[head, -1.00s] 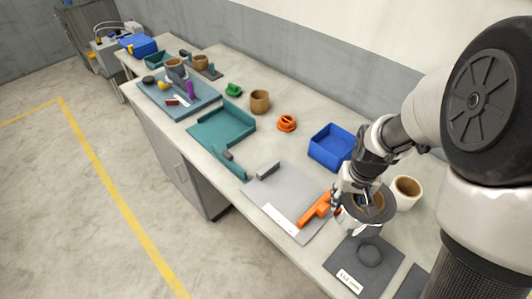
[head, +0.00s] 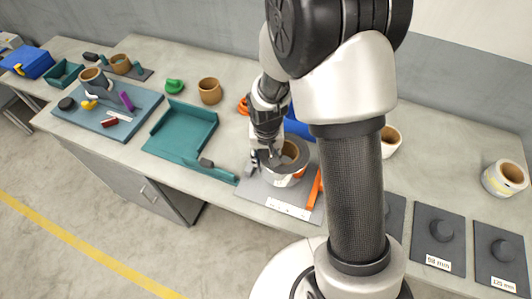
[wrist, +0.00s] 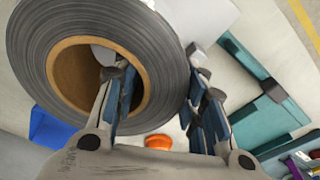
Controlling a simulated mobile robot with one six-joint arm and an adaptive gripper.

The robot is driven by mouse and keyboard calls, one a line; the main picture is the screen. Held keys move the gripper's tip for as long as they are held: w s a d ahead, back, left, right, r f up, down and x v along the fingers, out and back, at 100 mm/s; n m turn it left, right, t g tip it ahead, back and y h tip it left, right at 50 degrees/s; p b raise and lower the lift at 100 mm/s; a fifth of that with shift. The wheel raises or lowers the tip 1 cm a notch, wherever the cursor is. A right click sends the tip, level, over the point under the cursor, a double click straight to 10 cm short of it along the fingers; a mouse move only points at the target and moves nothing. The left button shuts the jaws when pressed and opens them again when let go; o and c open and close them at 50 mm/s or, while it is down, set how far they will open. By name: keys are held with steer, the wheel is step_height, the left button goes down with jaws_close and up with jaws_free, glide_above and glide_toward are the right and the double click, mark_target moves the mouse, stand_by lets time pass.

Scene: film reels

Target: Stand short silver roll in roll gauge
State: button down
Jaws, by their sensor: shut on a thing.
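The silver roll (head: 298,150) has a grey wound face and a brown core; it also shows large in the wrist view (wrist: 165,60). My gripper (head: 272,153) is shut on its wall, with one finger inside the core and the other outside, seen in the wrist view (wrist: 158,105). The roll appears over the light grey plate (head: 250,192), which looks like the roll gauge, with a white label and an orange bar (head: 315,188). Whether the roll touches the plate cannot be told. The roll and my arm hide part of the plate.
A teal tray (head: 152,140) lies left of the plate. A blue bin (head: 297,124) is behind, partly hidden by my arm. Dark pads (head: 437,254) with round pegs lie right. A white roll (head: 488,178) stands at far right. A blue-grey mat (head: 75,119) with small items is at left.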

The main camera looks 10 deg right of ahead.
steer(key=shift+f+b, duration=1.5)
steer(key=shift+f, duration=0.8)
steer(key=shift+f+b, duration=0.5)
steer(key=shift+b, duration=0.15)
steer(key=c, duration=1.3)
jaws_free()
steer(key=shift+s+a+r+p, duration=0.1)
steer(key=shift+s+r+p, duration=0.15)
steer(key=shift+r+p, duration=1.3)
steer(key=shift+s+r+p, duration=0.2)
steer(key=shift+r+p, duration=0.9)
steer(key=shift+r, duration=1)
steer(key=shift+s+a+r+p, duration=0.1)
steer(key=shift+s+r+p, duration=0.15)
steer(key=shift+r+p, duration=1.3)
steer(key=shift+r+b, duration=0.25)
steer(key=shift+b, duration=0.05)
